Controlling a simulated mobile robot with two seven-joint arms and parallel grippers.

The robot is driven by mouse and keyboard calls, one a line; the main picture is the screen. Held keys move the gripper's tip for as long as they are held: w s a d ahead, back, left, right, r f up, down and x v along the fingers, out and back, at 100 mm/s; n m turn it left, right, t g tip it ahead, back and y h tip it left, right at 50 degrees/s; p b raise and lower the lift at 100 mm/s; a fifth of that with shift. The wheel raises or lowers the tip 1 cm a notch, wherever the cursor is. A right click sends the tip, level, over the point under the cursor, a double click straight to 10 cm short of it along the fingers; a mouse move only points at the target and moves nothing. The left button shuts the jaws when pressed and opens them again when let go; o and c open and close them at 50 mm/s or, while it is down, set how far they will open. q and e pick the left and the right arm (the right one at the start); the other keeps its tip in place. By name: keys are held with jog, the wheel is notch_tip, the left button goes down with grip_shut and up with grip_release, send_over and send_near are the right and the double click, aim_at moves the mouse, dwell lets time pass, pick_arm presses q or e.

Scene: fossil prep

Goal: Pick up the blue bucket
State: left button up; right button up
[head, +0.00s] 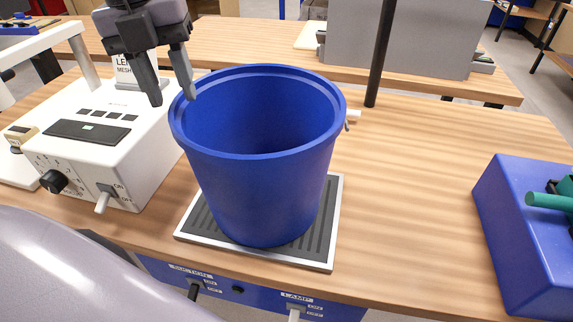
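The blue bucket (262,185) stands upright and empty on a grey ribbed mat (322,250) with a light metal frame, on the wooden table. My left gripper (173,101) is at the bucket's upper left, pointing down, with its two fingers apart. I cannot tell whether either finger touches the bucket. My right gripper is not in view.
A white device (100,140) with switches and a knob stands close to the bucket's left. A blue box (520,235) with a teal handle is at the right. A dark post (381,55) rises behind the bucket. The tabletop between bucket and blue box is clear.

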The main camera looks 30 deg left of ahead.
aim_at(183, 132)
pick_arm(q)
jog(key=shift+f, duration=0.35)
jog(key=f, duration=0.3)
jog(key=f+p, duration=0.1)
jog(key=f, duration=0.1)
jog(key=shift+s+d+f, duration=0.2)
jog(key=shift+s, duration=0.05)
jog(key=shift+w+f, duration=0.1)
jog(key=shift+f, duration=0.45)
jog(key=shift+f+b, duration=0.25)
jog(key=shift+b, duration=0.35)
grip_shut()
dwell(1.1)
